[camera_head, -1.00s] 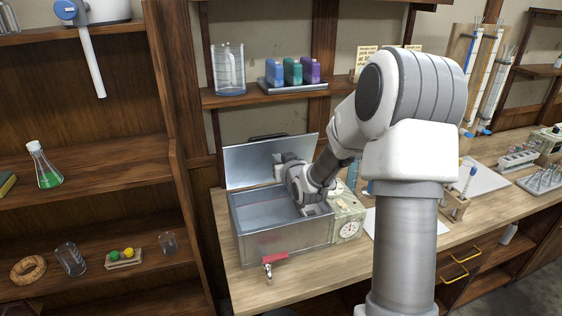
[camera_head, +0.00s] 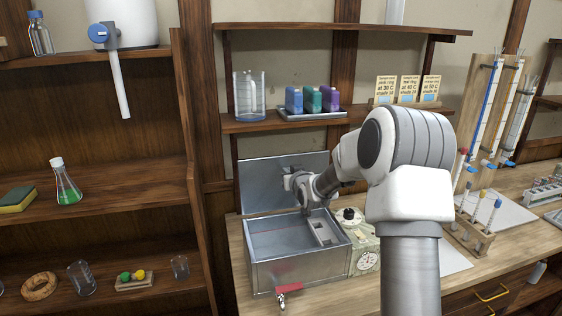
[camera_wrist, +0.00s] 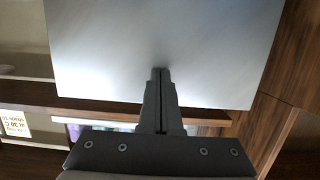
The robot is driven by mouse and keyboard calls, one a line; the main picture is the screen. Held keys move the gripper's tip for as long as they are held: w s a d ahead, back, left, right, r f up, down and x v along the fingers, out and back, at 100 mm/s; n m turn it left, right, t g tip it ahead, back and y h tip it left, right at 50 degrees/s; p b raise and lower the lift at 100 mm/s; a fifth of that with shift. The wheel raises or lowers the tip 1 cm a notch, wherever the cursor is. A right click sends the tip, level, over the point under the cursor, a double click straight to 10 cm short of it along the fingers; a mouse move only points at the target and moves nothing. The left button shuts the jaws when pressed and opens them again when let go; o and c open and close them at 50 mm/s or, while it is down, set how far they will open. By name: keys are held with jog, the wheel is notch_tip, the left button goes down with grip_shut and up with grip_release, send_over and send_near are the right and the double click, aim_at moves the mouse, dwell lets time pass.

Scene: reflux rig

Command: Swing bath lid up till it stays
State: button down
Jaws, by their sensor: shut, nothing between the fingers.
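The bath (camera_head: 300,270) is an open metal box on the bench. Its lid (camera_head: 262,192) stands raised at the back edge, its flat inner face toward me. My gripper (camera_head: 288,182) is over the bath, at the lid's inner face. In the wrist view the lid (camera_wrist: 165,35) fills the upper middle as a plain grey sheet. My gripper's fingers (camera_wrist: 160,72) are together with nothing between them, their tips at or very near that sheet; contact cannot be told for sure. The lid's handle is not visible now.
A control box with dial (camera_head: 366,262) adjoins the bath's right side. A red-handled tap (camera_head: 284,291) sticks out in front. A wall shelf (camera_head: 270,123) with a beaker and coloured bottles hangs above the lid. A shelving unit (camera_head: 190,150) stands at left.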

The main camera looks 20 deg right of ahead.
jog(key=r+b+v, duration=0.1)
jog(key=v, duration=0.5)
dwell(0.7)
jog(key=shift+r, duration=0.1)
jog(key=shift+s, duration=0.1)
jog(key=s+a+r+g, duration=0.1)
jog(key=s+a+g, duration=0.2)
jog(key=s, duration=1)
jog(key=s+a+r+g, duration=0.1)
jog(key=s+a+g, duration=0.2)
jog(key=s, duration=1.1)
jog(key=s+a+g, duration=0.3)
jog(key=s, duration=1.1)
jog(key=shift+r+g, duration=0.3)
jog(key=shift+r, duration=0.1)
